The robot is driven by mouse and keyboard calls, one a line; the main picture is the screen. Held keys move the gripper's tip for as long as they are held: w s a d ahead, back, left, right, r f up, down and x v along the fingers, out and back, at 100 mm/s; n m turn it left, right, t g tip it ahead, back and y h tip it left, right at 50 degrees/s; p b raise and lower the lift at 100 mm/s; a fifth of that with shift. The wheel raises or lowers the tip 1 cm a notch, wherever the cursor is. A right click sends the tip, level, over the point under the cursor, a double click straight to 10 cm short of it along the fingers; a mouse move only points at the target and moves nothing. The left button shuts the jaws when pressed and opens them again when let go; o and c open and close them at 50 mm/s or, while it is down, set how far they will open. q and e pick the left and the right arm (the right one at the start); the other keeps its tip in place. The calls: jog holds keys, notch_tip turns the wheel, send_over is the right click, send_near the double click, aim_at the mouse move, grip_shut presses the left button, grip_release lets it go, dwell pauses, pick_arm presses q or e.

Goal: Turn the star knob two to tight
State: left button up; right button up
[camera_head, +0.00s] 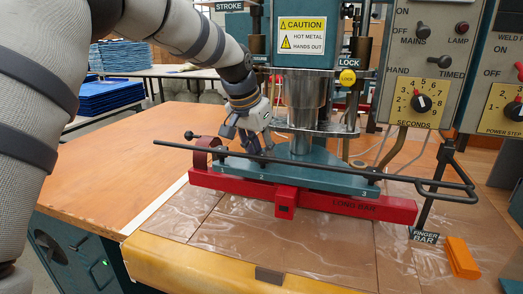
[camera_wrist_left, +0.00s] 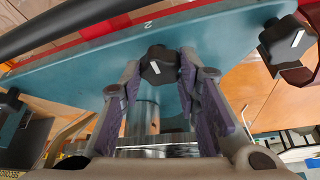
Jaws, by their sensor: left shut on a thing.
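Star knob two (camera_wrist_left: 158,66) is a black lobed knob with a short white mark, on the teal plate by the printed 2 in the left wrist view. My left gripper (camera_wrist_left: 158,76) has its purple-padded fingers around this knob, one on each side, shut on it. In the head view, my left gripper (camera_head: 256,143) reaches down to the teal plate (camera_head: 310,176) behind the black rod, and hides the knob there. A second star knob (camera_wrist_left: 285,40) with a white mark shows at the upper right of the wrist view. My right gripper is not in view.
A long black rod (camera_head: 300,165) runs in front of the plate above the red long bar (camera_head: 330,203). The press column (camera_head: 305,95) stands just right of my gripper. An orange block (camera_head: 461,258) lies at the right. The wooden table at left (camera_head: 130,165) is clear.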

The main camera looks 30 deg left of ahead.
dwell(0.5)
pick_arm(q)
jog(key=o, duration=1.2)
jog(key=shift+c, duration=0.2)
jog(key=v, duration=1.2)
